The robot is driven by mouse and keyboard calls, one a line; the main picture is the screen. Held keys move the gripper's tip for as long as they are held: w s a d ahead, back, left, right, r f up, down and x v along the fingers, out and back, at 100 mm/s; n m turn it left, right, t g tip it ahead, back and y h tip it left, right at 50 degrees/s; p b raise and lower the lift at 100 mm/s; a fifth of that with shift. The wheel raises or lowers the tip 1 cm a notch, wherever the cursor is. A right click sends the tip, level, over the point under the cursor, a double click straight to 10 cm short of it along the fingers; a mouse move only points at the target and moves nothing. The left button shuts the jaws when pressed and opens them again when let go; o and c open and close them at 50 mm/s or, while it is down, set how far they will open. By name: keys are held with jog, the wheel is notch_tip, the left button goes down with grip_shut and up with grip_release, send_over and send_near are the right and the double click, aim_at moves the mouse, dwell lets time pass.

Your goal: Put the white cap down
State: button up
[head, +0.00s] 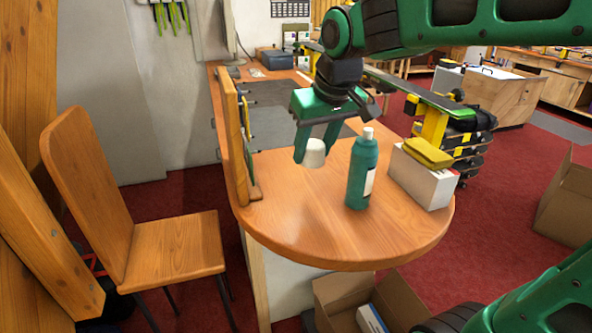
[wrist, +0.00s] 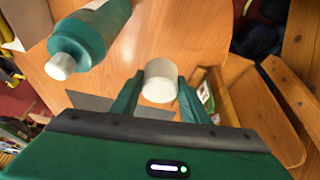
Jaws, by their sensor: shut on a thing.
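The white cap (head: 314,152) is between the fingers of my gripper (head: 316,148) in the head view, above the wooden table top (head: 290,225). The wrist view also shows the white cap (wrist: 160,80) held between the two green fingertips of my gripper (wrist: 158,88). My gripper is shut on it. The cap appears apart from the table, but the exact gap is hard to tell.
A teal bottle (head: 361,170) with a white top stands just right of my gripper. A white box (head: 422,176) with a yellow item (head: 428,153) on it is further right. A wooden upright panel (head: 235,140) stands at left. The table's front is clear.

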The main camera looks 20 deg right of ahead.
send_over(299, 172)
jog(key=s, duration=0.2)
notch_tip(299, 172, down, 7)
jog(key=shift+w+r, duration=0.1)
jog(key=shift+w, duration=0.1)
jog(key=shift+f, duration=2.1)
jog(key=shift+f, duration=0.15)
jog(key=o, duration=1)
jog(key=v, duration=1.2)
